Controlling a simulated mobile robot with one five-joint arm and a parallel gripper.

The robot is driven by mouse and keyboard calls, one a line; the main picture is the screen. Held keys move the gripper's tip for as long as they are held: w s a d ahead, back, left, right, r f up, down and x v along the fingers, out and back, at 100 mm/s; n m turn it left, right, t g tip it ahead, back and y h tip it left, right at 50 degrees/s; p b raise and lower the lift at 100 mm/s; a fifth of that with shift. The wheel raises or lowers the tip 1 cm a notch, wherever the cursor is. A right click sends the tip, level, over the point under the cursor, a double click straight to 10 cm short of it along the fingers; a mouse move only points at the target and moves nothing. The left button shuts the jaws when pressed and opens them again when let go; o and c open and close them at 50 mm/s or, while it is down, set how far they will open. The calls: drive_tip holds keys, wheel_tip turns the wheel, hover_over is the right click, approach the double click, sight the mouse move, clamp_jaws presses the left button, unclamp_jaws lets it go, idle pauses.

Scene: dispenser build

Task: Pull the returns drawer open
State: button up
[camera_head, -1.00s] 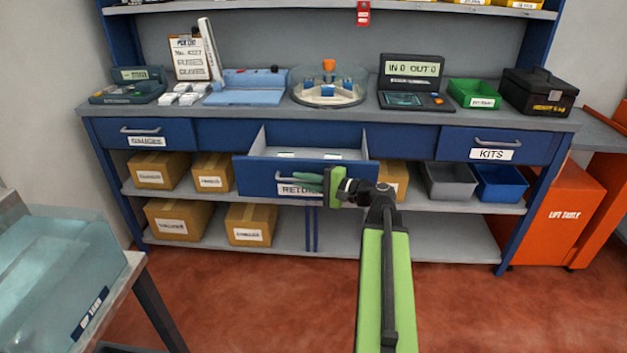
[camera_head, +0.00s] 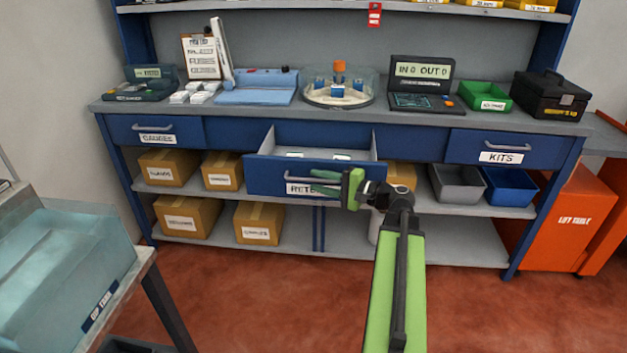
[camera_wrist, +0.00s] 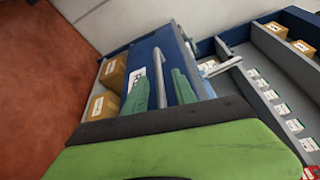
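The returns drawer (camera_head: 258,178), with a blue front and a grey inside, stands pulled out from the middle of the workbench. Its label is partly hidden by my gripper. My gripper (camera_head: 318,182) is at the drawer front, its two green fingers spread apart. In the wrist view, the grey bar handle (camera_wrist: 159,75) runs between the fingers of my gripper (camera_wrist: 163,90), with a gap visible beside it. The drawer front (camera_wrist: 178,62) lies beyond the fingers. A few small white labels or items show inside the drawer.
The gauges drawer (camera_head: 120,131) and the kits drawer (camera_head: 465,148) are shut. Cardboard boxes (camera_head: 188,217) and bins (camera_head: 457,188) sit on the shelves below. A table with a clear bin (camera_head: 60,260) stands at the left front. Red floor is free before the bench.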

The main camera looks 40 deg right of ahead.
drive_tip(key=p+v, duration=0.1)
drive_tip(key=v, duration=1.4)
drive_tip(key=shift+s, duration=0.1)
